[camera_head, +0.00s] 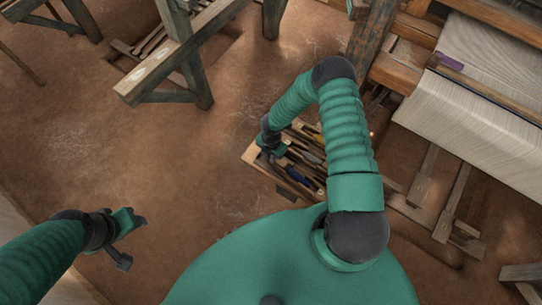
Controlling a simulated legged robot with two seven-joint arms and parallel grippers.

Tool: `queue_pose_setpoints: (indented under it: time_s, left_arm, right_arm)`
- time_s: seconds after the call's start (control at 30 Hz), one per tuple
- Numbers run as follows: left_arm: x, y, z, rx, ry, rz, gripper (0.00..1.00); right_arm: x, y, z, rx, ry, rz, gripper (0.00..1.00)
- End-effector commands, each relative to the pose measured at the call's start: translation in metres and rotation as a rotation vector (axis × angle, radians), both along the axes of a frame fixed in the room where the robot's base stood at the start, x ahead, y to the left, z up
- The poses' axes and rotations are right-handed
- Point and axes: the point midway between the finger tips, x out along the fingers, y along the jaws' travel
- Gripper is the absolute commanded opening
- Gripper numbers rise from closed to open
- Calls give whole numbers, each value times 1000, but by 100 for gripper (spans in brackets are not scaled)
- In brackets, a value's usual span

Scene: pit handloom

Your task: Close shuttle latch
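I cannot make out a shuttle or its latch for certain. A wooden tray (253,157) with several tools, some blue-handled, lies on the floor in front of my body. My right arm bends over from the right, and my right gripper (270,155) is at the tray's left part, over or among the tools. It is small and dark there, so its fingers and anything between them cannot be told. My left gripper (130,240) is at the lower left, its fingers spread and empty above bare floor, well apart from the tray.
The wooden loom (409,60) with pale cloth (468,130) stands at the upper right, with a small purple piece on it. Wooden treadles (450,205) lie below it. A wooden bench frame (165,68) stands at the upper left. The brown floor at left is clear.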

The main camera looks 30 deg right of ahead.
Motion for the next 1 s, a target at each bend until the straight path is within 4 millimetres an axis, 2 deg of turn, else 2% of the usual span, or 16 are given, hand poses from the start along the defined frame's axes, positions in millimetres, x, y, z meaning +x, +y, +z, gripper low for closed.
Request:
queue_pose_setpoints:
  time_s: [0.03,0.3,1.0]
  left_arm:
    - [0,0,7,0,0,0,50]
    - [0,0,25,0,0,0,50]
    - [0,0,72,0,0,0,50]
  right_arm:
    - [-3,-5,7,-12,7,-2,17]
    - [0,-3,34,-14,-1,-1,17]
    - [1,-1,95,-9,-5,0,17]
